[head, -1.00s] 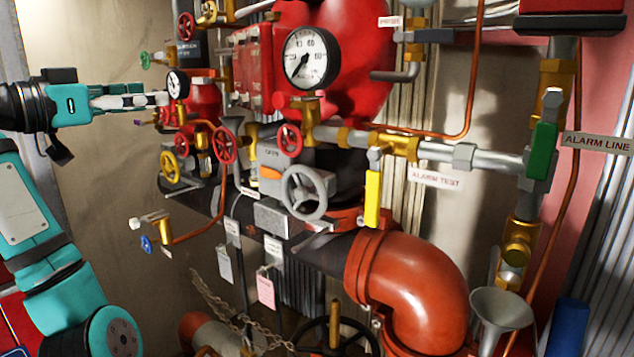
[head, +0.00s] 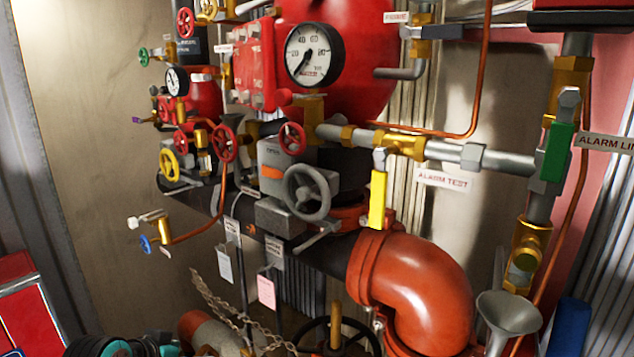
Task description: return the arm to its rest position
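A small teal and black part of my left arm shows at the bottom edge of the head view, left of centre. My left gripper's fingers cannot be made out there. My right gripper is out of view. No part of my arms is in front of the valves or gauges, and nothing is seen held.
Riser pipework fills the middle and right: a large gauge (head: 314,55), a grey handwheel (head: 308,194), a yellow lever (head: 377,200), a green lever (head: 557,150) and an orange-red elbow pipe (head: 425,285). A chain (head: 235,312) hangs low. A red case (head: 28,312) stands lower left.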

